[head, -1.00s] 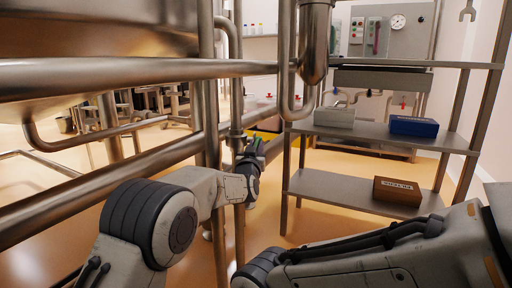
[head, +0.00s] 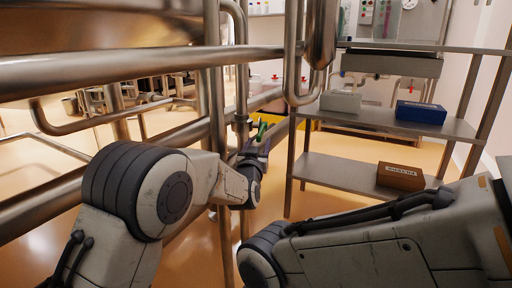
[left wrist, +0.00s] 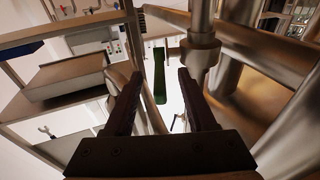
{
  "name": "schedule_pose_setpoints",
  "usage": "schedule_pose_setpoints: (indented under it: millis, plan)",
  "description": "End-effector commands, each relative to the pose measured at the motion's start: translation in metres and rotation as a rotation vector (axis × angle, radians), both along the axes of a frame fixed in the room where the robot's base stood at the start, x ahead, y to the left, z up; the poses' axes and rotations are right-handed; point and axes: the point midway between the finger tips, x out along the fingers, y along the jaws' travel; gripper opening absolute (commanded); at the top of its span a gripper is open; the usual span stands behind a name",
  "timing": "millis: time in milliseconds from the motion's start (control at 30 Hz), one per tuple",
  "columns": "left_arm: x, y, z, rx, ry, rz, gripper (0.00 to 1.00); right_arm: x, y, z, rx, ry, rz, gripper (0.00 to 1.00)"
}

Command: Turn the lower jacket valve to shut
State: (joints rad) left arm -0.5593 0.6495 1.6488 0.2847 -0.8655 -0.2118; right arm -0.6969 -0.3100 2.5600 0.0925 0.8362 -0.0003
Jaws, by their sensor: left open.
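The green handle (head: 261,131) of a valve shows in the head view at the tip of my left gripper (head: 252,143), beside a vertical steel pipe (head: 241,80). In the left wrist view the green handle (left wrist: 159,75) hangs long and upright, between and beyond the two dark fingers of my left gripper (left wrist: 159,74). The fingers are apart, with a gap on each side of the handle; I cannot tell how deep it sits between them. The pipe with its collar (left wrist: 200,50) is just right of the handle. My right gripper is out of view.
A steel rack (head: 345,172) stands to the right, with a white box (head: 340,102), a blue box (head: 421,112) and a brown box (head: 400,177). Thick horizontal pipes (head: 110,70) cross the left side. Several red-handled fittings show behind. Orange floor is open below.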

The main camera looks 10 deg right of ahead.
Motion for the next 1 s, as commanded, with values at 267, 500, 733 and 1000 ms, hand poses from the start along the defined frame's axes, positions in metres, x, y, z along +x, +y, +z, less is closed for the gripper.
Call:
schedule_pose_setpoints:
  millis: [267, 500, 733, 1000]
  plan:
    - [-0.034, 0.012, -0.004, 0.001, 0.004, -0.001, 0.56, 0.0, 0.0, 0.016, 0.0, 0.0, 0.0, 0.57]
    - [-0.041, 0.015, -0.006, 0.0, 0.003, 0.0, 0.56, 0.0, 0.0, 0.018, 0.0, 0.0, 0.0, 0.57]
    - [-0.041, 0.015, -0.007, 0.001, 0.002, 0.0, 0.56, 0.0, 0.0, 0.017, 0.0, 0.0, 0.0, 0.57]
    - [-0.041, 0.015, -0.007, 0.001, 0.003, 0.0, 0.56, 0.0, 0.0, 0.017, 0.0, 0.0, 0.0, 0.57]
